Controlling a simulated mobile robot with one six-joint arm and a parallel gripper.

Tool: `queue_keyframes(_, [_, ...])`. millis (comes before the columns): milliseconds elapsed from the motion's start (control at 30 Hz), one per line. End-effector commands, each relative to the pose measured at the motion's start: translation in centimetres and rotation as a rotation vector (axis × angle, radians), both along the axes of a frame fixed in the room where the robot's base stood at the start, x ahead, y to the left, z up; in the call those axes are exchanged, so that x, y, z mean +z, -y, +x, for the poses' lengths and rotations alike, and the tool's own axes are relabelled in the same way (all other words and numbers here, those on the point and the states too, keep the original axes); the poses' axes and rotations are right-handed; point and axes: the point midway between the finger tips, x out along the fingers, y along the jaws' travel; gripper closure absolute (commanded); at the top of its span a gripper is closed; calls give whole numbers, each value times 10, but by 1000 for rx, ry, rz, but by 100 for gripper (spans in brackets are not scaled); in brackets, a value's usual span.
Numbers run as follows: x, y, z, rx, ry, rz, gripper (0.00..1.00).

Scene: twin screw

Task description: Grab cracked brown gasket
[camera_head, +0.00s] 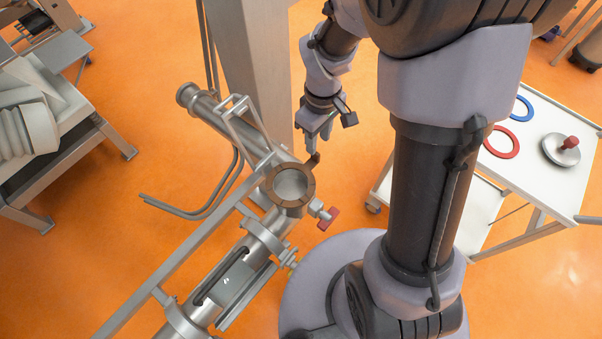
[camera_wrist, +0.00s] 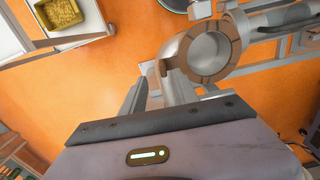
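The brown gasket (camera_head: 270,184) is a flat ring lying around the round top opening of a metal pipe. Dark lines across the ring show in the wrist view (camera_wrist: 210,77); I cannot tell which are cracks. A small brown tab (camera_head: 313,160) sticks out from its edge toward my gripper. My gripper (camera_head: 319,147) is just beyond the ring, close to the tab. In the wrist view my gripper (camera_wrist: 160,76) has its two fingers apart, with the tab near the gap between them. I cannot tell whether a finger touches it.
A white cart (camera_head: 516,172) at right carries a blue ring (camera_head: 523,108), a red ring (camera_head: 502,142) and a metal disc with a red knob (camera_head: 569,143). A metal column (camera_head: 252,70) stands behind the pipe. A rail and a red-handled valve (camera_head: 328,218) flank the opening.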

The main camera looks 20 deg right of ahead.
Motion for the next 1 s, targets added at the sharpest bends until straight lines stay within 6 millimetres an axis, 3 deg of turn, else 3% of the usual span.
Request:
queue_keyframes(100, [-30,-5,-4,0,-4,1,64])
queue_keyframes(200, [-45,-4,-4,0,-3,1,64])
queue_keyframes(400, [-42,-4,-3,0,-1,0,66])
queue_keyframes(600, [-42,-4,-3,-1,-1,0,100])
queue_keyframes(1000, [-41,-5,-3,-1,-1,0,100])
